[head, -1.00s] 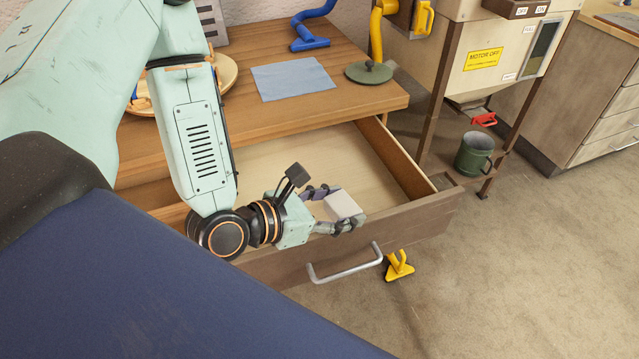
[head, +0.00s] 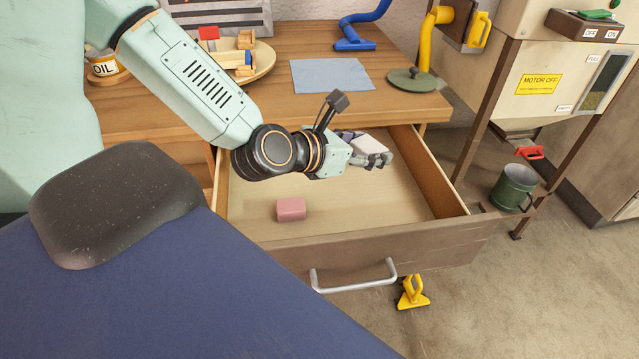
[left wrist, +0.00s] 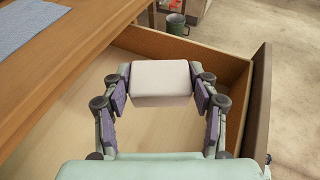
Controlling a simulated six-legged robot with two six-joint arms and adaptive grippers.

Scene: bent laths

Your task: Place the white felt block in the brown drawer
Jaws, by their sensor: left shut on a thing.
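The white felt block (head: 374,147) is held between the fingers of my left gripper (head: 366,152). In the left wrist view the white felt block (left wrist: 161,82) sits between both purple-padded fingertips of the left gripper (left wrist: 161,88). The brown drawer (head: 440,246) is pulled open below the worktop. The block and gripper are over the back part of the open drawer, and I cannot tell the exact height above its floor. A pink block (head: 291,209) lies on the drawer floor at the left front. My right gripper is not in view.
The wooden worktop (head: 290,110) overhangs the drawer's back. On it are a blue cloth (head: 332,76), a green lid (head: 411,79) and a round plate (head: 262,62) with small blocks. A green mug (head: 512,188) stands right of the drawer. The drawer floor is mostly clear.

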